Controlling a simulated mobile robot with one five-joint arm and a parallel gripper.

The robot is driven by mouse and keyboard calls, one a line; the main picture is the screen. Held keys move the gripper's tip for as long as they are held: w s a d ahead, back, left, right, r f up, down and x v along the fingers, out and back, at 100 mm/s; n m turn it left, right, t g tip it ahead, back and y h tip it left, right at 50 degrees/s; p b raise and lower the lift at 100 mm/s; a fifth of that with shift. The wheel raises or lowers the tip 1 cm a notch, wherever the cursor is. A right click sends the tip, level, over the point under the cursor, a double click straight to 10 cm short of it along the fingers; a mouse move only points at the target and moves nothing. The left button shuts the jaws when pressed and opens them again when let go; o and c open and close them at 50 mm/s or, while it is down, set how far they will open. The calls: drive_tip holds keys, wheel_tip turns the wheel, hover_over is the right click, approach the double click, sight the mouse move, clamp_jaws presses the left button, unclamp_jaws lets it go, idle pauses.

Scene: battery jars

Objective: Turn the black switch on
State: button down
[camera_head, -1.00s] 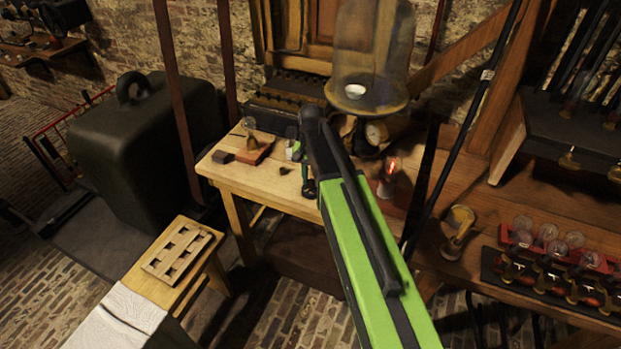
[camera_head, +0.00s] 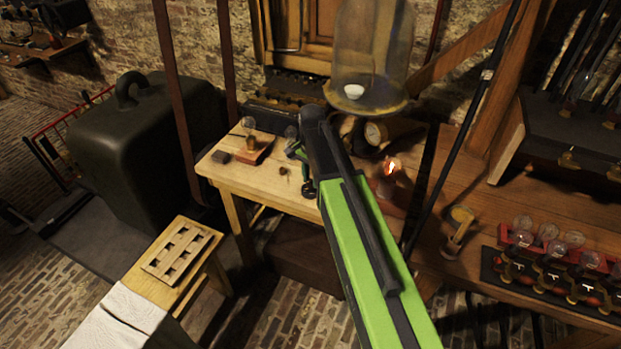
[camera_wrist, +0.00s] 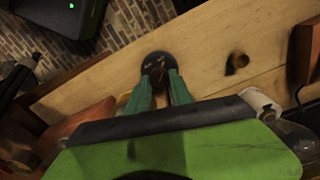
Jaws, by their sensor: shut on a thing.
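The black switch (camera_wrist: 157,63) is a dark round base with a brownish middle on the pale wooden bench. In the wrist view my gripper (camera_wrist: 160,80) has its green fingers shut on the middle of the switch, which they partly hide. In the head view the switch (camera_head: 308,190) is a small dark shape at the bench's front edge, below my gripper (camera_head: 305,176). My green and black arm covers much of the area beside it. I cannot read the switch's position.
A small brown knob (camera_head: 283,171) stands left of the switch on the bench (camera_head: 235,177). A bulb on a reddish base (camera_head: 252,155) and a dark block (camera_head: 221,157) are farther left. A lit bulb (camera_head: 391,167) is right of my arm, and a glass bell jar (camera_head: 372,50) stands behind.

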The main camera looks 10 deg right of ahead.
sight(311, 181)
drive_tip(key=shift+a, duration=0.1)
drive_tip(key=c, duration=1.1)
unclamp_jaws()
drive_tip(key=shift+c, duration=0.2)
wheel_tip(311, 181, up, 17)
drive_tip(key=p, duration=1.7)
drive_tip(key=shift+r, duration=0.2)
